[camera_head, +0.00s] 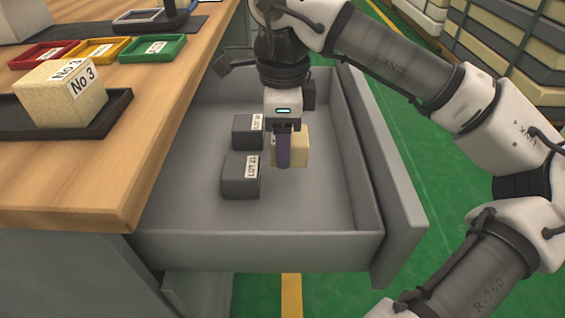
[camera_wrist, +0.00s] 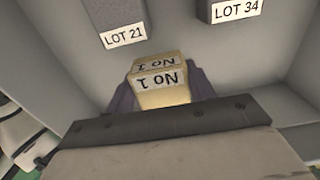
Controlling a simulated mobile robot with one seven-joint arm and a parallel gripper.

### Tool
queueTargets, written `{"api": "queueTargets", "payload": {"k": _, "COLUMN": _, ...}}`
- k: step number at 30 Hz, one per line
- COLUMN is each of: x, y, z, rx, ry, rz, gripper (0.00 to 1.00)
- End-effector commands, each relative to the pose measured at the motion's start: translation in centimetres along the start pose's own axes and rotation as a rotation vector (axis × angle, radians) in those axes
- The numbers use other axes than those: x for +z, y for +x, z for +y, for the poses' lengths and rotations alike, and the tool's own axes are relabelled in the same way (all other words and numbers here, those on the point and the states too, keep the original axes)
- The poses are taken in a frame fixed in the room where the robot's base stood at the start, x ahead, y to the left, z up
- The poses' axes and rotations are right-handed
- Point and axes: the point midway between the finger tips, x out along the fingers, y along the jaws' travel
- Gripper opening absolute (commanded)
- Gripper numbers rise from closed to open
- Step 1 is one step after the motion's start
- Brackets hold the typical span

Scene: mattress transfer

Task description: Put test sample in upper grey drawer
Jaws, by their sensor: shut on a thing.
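A cream foam block labelled "No 1" (camera_head: 293,146) is between the fingers of my gripper (camera_head: 284,148), which is shut on it. The block also shows in the wrist view (camera_wrist: 160,82), upside down, with purple fingers on both sides. My gripper is inside the open grey drawer (camera_head: 300,215), towards its right half. I cannot tell whether the block touches the drawer floor. Two dark grey blocks are in the drawer left of the gripper: "LOT 21" (camera_head: 240,177) nearer and "LOT 34" (camera_head: 243,131) farther; they show in the wrist view too.
The wooden bench (camera_head: 80,190) on the left bears a black tray (camera_head: 110,122) with a "No 3" block (camera_head: 62,95). Small red (camera_head: 43,55), yellow (camera_head: 98,50) and green (camera_head: 152,49) trays stand behind. Drawer floor is clear in front of the gripper. Stacked slabs (camera_head: 510,55) stand at back right.

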Motion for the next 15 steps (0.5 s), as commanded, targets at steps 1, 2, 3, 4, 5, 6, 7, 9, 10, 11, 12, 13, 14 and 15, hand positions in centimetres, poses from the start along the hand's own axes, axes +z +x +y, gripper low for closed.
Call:
{"api": "queueTargets", "payload": {"k": 1, "x": 0.0, "y": 0.3, "z": 0.0, "rx": 0.000, "ry": 0.000, "rz": 0.000, "gripper": 0.28}}
{"api": "queueTargets", "payload": {"k": 2, "x": 0.0, "y": 0.6, "z": 0.0, "rx": 0.001, "ry": 0.000, "rz": 0.000, "gripper": 0.28}}
{"api": "queueTargets", "payload": {"k": 3, "x": 0.0, "y": 0.9, "z": 0.0, "rx": 0.001, "ry": 0.001, "rz": 0.000, "gripper": 0.28}}
{"api": "queueTargets", "payload": {"k": 4, "x": 0.0, "y": 1.4, "z": 0.0, "rx": 0.002, "ry": 0.000, "rz": 0.000, "gripper": 0.28}}
{"api": "queueTargets", "payload": {"k": 5, "x": 0.0, "y": 1.8, "z": 0.0, "rx": 0.003, "ry": 0.000, "rz": -0.001, "gripper": 0.28}}
{"api": "queueTargets", "payload": {"k": 6, "x": 0.0, "y": 2.5, "z": 0.1, "rx": 0.003, "ry": 0.000, "rz": 0.000, "gripper": 0.28}}
{"api": "queueTargets", "payload": {"k": 7, "x": 0.0, "y": 3.0, "z": 0.1, "rx": 0.003, "ry": -0.001, "rz": 0.000, "gripper": 0.28}}
{"api": "queueTargets", "payload": {"k": 9, "x": 0.0, "y": 4.0, "z": 0.0, "rx": 0.001, "ry": 0.000, "rz": -0.001, "gripper": 0.28}}
{"api": "queueTargets", "payload": {"k": 10, "x": 0.0, "y": 4.3, "z": 0.0, "rx": 0.002, "ry": 0.000, "rz": -0.001, "gripper": 0.28}}
{"api": "queueTargets", "payload": {"k": 11, "x": 0.0, "y": 4.5, "z": 0.0, "rx": 0.002, "ry": 0.000, "rz": -0.001, "gripper": 0.28}}
{"api": "queueTargets", "payload": {"k": 12, "x": 0.0, "y": 4.5, "z": 0.0, "rx": 0.001, "ry": 0.000, "rz": -0.001, "gripper": 0.28}}
{"api": "queueTargets", "payload": {"k": 13, "x": 0.0, "y": 4.5, "z": 0.0, "rx": 0.001, "ry": 0.000, "rz": -0.001, "gripper": 0.28}}
{"api": "queueTargets", "payload": {"k": 14, "x": 0.0, "y": 4.4, "z": 0.0, "rx": 0.001, "ry": 0.000, "rz": -0.001, "gripper": 0.28}}
{"api": "queueTargets", "payload": {"k": 15, "x": 0.0, "y": 4.4, "z": 0.0, "rx": 0.001, "ry": 0.000, "rz": -0.001, "gripper": 0.28}}
